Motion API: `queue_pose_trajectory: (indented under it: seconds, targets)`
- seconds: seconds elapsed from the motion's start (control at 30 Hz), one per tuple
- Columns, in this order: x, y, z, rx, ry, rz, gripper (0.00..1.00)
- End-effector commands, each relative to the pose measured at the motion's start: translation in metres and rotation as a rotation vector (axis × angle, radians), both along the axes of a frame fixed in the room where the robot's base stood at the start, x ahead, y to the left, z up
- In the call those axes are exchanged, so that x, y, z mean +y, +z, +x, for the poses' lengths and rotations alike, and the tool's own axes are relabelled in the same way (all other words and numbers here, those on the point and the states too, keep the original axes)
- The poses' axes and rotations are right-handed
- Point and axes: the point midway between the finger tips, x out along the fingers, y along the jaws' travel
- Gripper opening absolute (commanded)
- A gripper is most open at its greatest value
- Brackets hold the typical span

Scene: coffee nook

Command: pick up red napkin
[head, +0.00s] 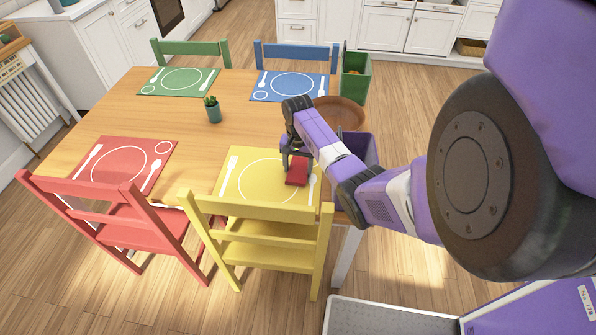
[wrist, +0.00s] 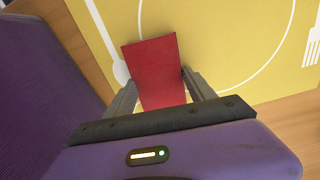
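The red napkin (head: 297,176) is a small dark-red rectangle at the right part of the yellow placemat (head: 236,192) on the wooden table. In the wrist view the red napkin (wrist: 153,68) lies between my gripper's two fingers (wrist: 160,88), with its far end reaching past the fingertips. My gripper (head: 297,164) points down at the napkin in the head view. The fingers stand apart on either side of it. The right finger is very near or touching the napkin's edge; I cannot tell whether they press on it.
A purple container (head: 362,149), a brown bowl (head: 340,112) and a green box (head: 355,80) stand along the table's right side. A potted plant (head: 213,110) stands mid-table. Yellow (head: 262,240) and red (head: 125,222) chairs line the near side. The table's middle is mostly clear.

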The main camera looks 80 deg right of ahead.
Motion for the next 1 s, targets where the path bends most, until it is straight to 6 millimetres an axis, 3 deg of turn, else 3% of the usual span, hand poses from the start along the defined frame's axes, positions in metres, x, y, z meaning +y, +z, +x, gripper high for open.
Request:
queue_pose_trajectory:
  seconds: [0.03, 0.1, 0.37, 0.57, 0.73, 1.0]
  targets:
    - [0.000, 0.000, 0.000, 0.000, 0.000, 0.000, 0.36]
    - [0.000, 0.000, 0.000, 0.000, 0.000, 0.000, 0.24]
    - [0.000, 0.001, 0.000, 0.000, 0.000, 0.000, 0.24]
    - [-0.001, 0.014, 0.001, -0.002, 0.000, -0.002, 0.24]
    - [-0.001, 0.047, 0.002, -0.004, 0.000, -0.005, 0.24]
    - [-0.001, 0.126, 0.002, -0.004, 0.002, -0.005, 0.24]
